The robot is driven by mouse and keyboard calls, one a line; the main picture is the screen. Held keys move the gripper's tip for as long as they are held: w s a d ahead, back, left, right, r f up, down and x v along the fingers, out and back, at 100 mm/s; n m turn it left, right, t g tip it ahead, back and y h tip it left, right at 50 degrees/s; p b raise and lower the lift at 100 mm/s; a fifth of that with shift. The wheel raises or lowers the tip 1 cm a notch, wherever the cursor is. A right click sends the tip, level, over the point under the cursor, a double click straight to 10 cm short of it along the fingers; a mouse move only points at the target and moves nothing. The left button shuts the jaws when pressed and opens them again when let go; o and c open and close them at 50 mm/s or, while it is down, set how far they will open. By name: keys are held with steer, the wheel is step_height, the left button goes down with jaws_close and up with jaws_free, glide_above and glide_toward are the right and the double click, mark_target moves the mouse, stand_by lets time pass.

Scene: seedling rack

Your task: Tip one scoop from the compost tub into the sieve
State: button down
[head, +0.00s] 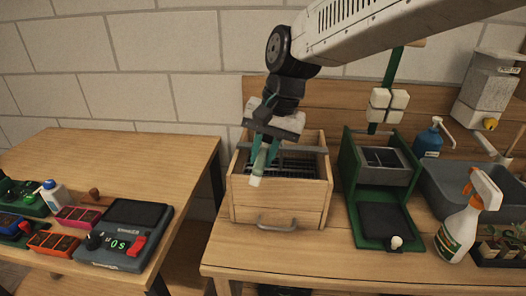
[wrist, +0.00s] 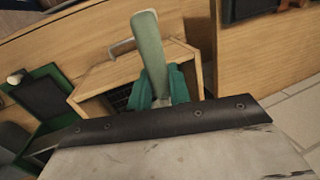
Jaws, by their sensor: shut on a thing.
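My gripper (head: 264,154) has teal fingers, shut on a pale green handle (head: 257,171), which I take to be the scoop's. In the wrist view the handle (wrist: 149,50) rises between the fingers (wrist: 160,92). The scoop's bowl and any load in it are hidden. The sieve seems to be the wooden box (head: 275,208) with a dark wire grid and a front pull handle. My gripper is over or just in front of its open top; the box also shows in the wrist view (wrist: 120,72). I cannot identify the compost tub for sure.
Right of the box stand a green press-like frame (head: 357,225), a dark grey basin (head: 440,178), a blue pump bottle (head: 428,140) and a spray bottle (head: 460,228). A gap separates the left table (head: 130,160), which holds a scale (head: 125,238) and several small trays.

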steer(key=y, duration=0.3)
steer(key=r+y, duration=0.1)
steer(key=y, duration=0.1)
steer(key=shift+w+d+m+g, duration=0.15)
steer(key=shift+d+m+g, duration=0.15)
steer(key=shift+d, duration=0.1)
steer(key=y, duration=0.1)
steer(key=m+y, duration=0.1)
steer(key=y, duration=0.1)
steer(key=shift+w+d+r, duration=0.2)
steer(key=shift+d, duration=0.2)
steer(key=y, duration=0.2)
steer(key=m+y, duration=0.1)
steer(key=y, duration=0.1)
steer(key=shift+w+d+r+t, duration=0.15)
steer(key=shift+d+r+t, duration=0.15)
steer(key=shift+d+t, duration=0.1)
steer(key=shift+a, duration=0.1)
